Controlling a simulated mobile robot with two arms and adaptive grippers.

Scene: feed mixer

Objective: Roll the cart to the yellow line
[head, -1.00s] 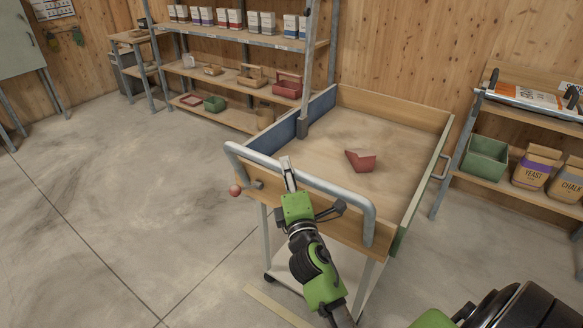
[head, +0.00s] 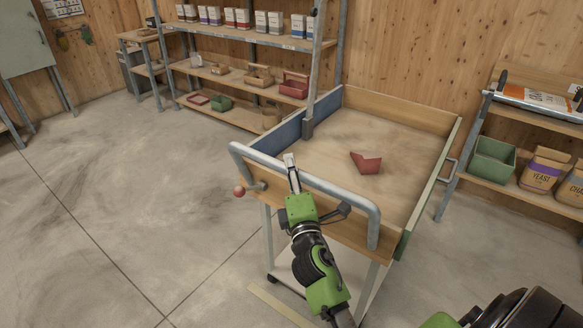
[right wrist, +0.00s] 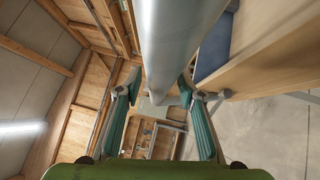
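The cart (head: 345,216) is a wooden tray on pale legs, with a grey tubular push handle (head: 330,187) across its near side. My right gripper (head: 291,168) is at the left part of this handle. In the right wrist view the handle tube (right wrist: 180,45) passes between the two fingers (right wrist: 160,85), which appear to rest against its sides. A pale yellow strip (head: 280,304) lies on the floor by the cart's near legs; its right end is hidden by my arm. My left gripper is not in view.
Shelves with boxes (head: 240,36) stand behind, and a shelf with a green bin (head: 491,160) and bags stands right. The floor (head: 120,190) at left is clear.

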